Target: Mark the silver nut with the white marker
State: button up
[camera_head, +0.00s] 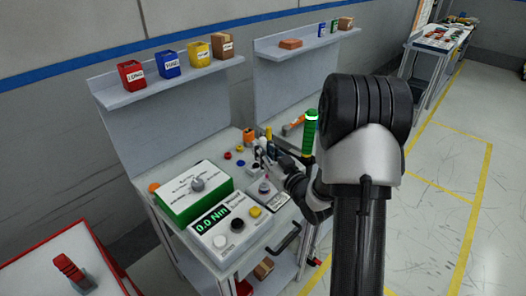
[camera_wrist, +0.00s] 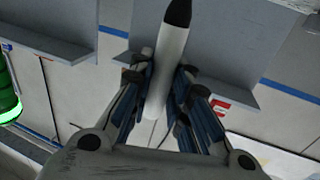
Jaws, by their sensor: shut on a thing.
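My gripper (camera_wrist: 159,78) is shut on the white marker (camera_wrist: 171,48), which has a black tip pointing up and away in the wrist view. The marker stands between the blue-padded fingers. In the head view my gripper (camera_head: 268,156) is over the workbench, beyond the grey control box, with my arm coming in from the right. The marker is too small to make out clearly there. I cannot pick out the silver nut for certain in either view; it may be hidden or too small.
A green stack light (camera_head: 310,132) rises right of my gripper. Small coloured parts lie near it. A shelf (camera_head: 165,91) holds several containers behind.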

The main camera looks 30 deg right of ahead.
jog(key=shift+f+b, duration=1.1)
jog(key=shift+f, duration=1.45)
jog(key=shift+f, duration=0.35)
jog(key=shift+r+p, duration=1.55)
jog(key=shift+r, duration=1)
